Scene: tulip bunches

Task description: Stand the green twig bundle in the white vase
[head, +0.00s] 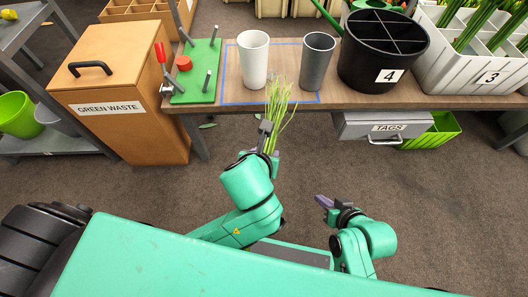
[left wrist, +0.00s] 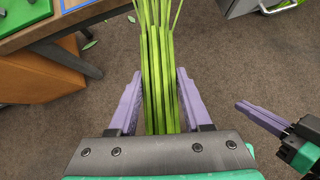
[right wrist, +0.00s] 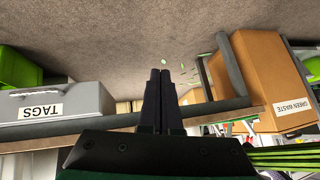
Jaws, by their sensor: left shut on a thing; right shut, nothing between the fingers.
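The white vase (head: 254,60) stands upright on the wooden table inside a blue outline, left of a grey vase (head: 317,62). The green twig bundle (head: 279,106) is held by my left gripper (head: 268,131) in front of the table's front edge, apart from the white vase. In the left wrist view the twigs (left wrist: 158,70) lie between the purple fingers and run up out of the frame. My right gripper (head: 324,201) is shut and empty, low in front of the table; its closed fingers (right wrist: 160,95) show in the right wrist view.
A black divided bucket (head: 357,70) marked 4 stands right of the vases. A green board (head: 196,90) with pegs lies left. A grey TAGS drawer (head: 362,126) hangs below the table. A GREEN WASTE bin (head: 150,125) stands at the left. A white crate (head: 458,80) holds stems.

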